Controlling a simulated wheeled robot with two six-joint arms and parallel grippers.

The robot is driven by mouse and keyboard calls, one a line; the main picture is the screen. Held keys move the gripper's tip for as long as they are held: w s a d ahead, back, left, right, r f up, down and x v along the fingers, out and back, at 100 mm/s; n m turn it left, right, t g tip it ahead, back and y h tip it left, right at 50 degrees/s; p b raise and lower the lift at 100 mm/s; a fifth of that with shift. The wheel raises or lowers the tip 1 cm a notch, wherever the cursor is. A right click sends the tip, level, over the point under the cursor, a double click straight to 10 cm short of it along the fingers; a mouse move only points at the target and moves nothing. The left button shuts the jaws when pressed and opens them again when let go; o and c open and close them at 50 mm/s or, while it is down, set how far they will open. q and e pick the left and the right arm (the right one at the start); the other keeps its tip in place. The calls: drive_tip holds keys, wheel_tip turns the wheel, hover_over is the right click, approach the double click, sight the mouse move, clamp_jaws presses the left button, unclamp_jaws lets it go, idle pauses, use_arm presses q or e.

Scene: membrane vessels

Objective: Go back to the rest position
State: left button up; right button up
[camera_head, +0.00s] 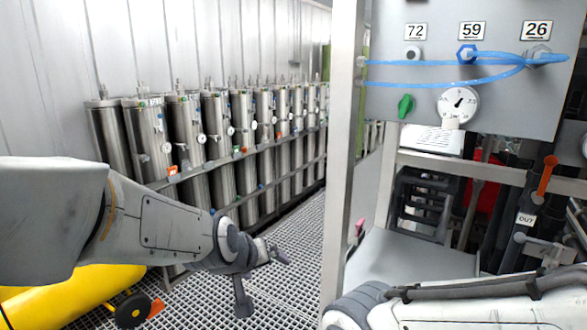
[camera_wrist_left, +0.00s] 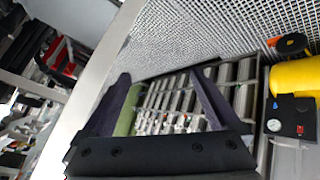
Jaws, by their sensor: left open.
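My left arm reaches in from the left of the head view. Its gripper (camera_head: 266,286) hangs over the grated floor, in front of the row of steel vessels. In the left wrist view the two dark fingers of the left gripper (camera_wrist_left: 160,76) stand wide apart with nothing between them. Part of my right arm lies at the lower right of the head view; its gripper is out of the picture.
Several steel membrane vessels (camera_head: 146,140) line the wall. A grey post (camera_head: 341,150) and a panel (camera_head: 510,100) with a gauge (camera_head: 458,104) and green valve (camera_head: 405,105) stand right. A yellow tank (camera_head: 75,298) lies lower left. Open floor grating (camera_head: 290,290) lies between.

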use_arm(q)
drive_tip(key=s+a+f+m+g+y, duration=0.3)
drive_tip(key=s+a+f+g, duration=0.3)
drive_tip(key=s+a+f, duration=0.7)
drive_tip(key=s+d+r+m+g+h+p, duration=0.1)
drive_tip(key=s+d+r+m+p, duration=0.3)
drive_tip(key=s+d+r, duration=0.6)
drive_tip(key=s+d+m+g, duration=0.1)
drive_tip(key=s+d+m, duration=0.1)
drive_tip(key=s+d, duration=0.2)
drive_tip(key=shift+r+m, duration=0.4)
